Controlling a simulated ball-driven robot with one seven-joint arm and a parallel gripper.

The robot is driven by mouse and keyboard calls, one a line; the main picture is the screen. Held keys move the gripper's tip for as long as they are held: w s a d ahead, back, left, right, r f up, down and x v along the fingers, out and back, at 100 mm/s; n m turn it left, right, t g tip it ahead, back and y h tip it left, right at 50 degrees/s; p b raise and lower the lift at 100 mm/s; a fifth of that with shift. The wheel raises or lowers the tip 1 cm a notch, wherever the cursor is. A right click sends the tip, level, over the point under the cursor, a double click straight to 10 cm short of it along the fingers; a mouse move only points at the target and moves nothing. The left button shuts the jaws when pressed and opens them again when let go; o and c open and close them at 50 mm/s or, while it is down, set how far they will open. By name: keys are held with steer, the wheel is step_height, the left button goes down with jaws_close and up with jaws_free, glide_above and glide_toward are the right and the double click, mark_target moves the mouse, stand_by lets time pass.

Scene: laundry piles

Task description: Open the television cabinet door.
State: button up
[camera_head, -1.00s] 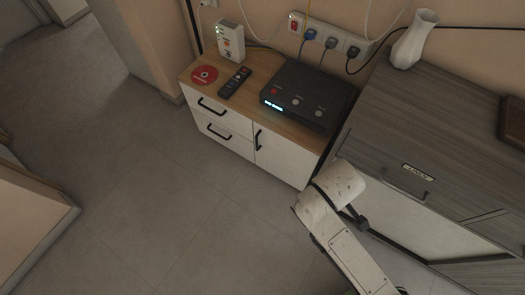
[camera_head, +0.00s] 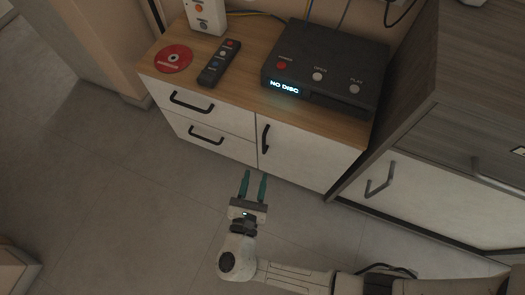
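The television cabinet (camera_head: 350,135) is a low unit with a wooden top and a white front. Its door (camera_head: 300,155) is on the right half and looks shut, with a black vertical handle (camera_head: 266,139) near its left edge. Two drawers with black horizontal handles (camera_head: 192,101) are on the left half. My gripper (camera_head: 254,175) has two green fingers, open and apart with nothing between them. It points toward the cabinet, below the door handle in the picture and apart from it.
A black disc player (camera_head: 325,75) showing "NO DISC", a remote (camera_head: 219,62) and a red disc (camera_head: 174,58) lie on the cabinet top. A grey wooden cabinet (camera_head: 450,140) stands close on the right. The floor (camera_head: 130,200) at left is clear.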

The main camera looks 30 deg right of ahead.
mark_target(264, 142)
steer(key=b+x, duration=0.2)
steer(key=x, duration=0.8)
steer(key=shift+w+d, duration=0.15)
steer(key=shift+w, duration=0.1)
steer(key=shift+c, duration=0.5)
jaws_close()
